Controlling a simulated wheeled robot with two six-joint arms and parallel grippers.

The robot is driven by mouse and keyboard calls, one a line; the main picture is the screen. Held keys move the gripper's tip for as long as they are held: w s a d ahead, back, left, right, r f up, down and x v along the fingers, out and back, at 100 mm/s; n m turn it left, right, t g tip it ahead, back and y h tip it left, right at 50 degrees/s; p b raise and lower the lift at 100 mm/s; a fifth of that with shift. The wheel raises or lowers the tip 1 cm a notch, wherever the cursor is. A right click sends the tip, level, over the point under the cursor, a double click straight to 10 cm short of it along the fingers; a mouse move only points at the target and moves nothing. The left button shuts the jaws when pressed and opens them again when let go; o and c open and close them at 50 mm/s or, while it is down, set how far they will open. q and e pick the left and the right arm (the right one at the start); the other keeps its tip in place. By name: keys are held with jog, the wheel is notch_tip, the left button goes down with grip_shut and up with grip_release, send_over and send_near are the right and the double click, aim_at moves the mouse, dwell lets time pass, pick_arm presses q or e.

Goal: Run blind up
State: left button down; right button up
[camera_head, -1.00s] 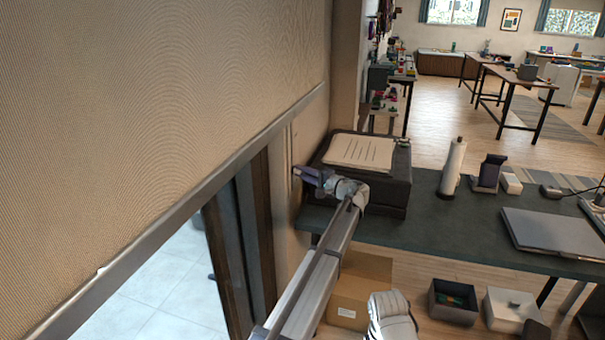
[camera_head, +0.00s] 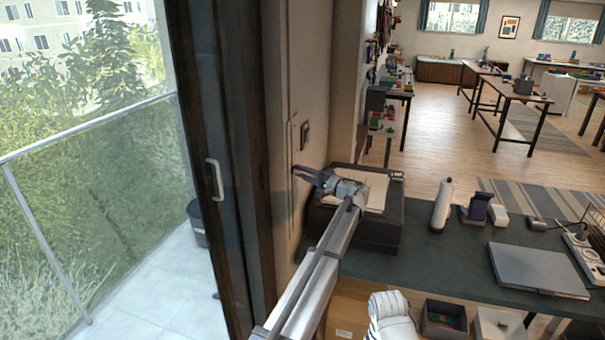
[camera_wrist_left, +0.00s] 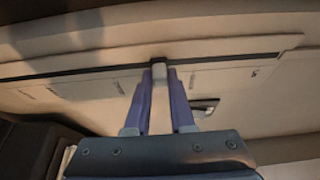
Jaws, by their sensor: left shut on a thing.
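The blind is out of the head view, and the window glass (camera_head: 100,130) is uncovered there. My right gripper is not in view.
The door frame (camera_head: 225,100) with a pale handle (camera_head: 215,180) stands left of the cord. A dark wall switch (camera_head: 305,135) is just above my gripper. A black box (camera_head: 372,235) with papers sits on the dark table (camera_head: 450,255) close to my arm.

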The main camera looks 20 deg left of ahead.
pick_arm(q)
jog(key=shift+r, duration=0.25)
jog(key=c, duration=0.8)
grip_release()
jog(key=shift+o, duration=0.2)
jog(key=v, duration=0.7)
jog(key=shift+s+d, duration=0.2)
jog(key=shift+d, duration=0.15)
